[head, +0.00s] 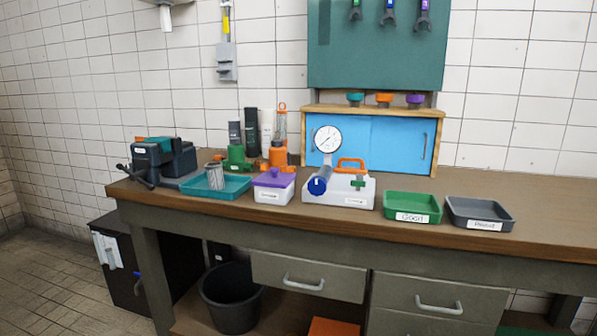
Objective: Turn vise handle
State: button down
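A dark blue-grey vise (160,160) stands at the left end of the wooden workbench (470,238). Its dark handle (124,169) sticks out at the vise's front left, near the bench's left edge. A teal part and a small orange part show at the top of the vise. My gripper is not in this view, so its state and its place relative to the vise handle are hidden.
Right of the vise stand a teal tray (232,187) with a grey cylinder, a purple-lidded box (273,187), a gauge unit (345,192), a green tray (412,206) and a grey tray (480,212). A black bin (232,298) sits below. Floor (40,285) at the left is clear.

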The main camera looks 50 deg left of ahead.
aim_at(138, 177)
jog(key=u, duration=2.55)
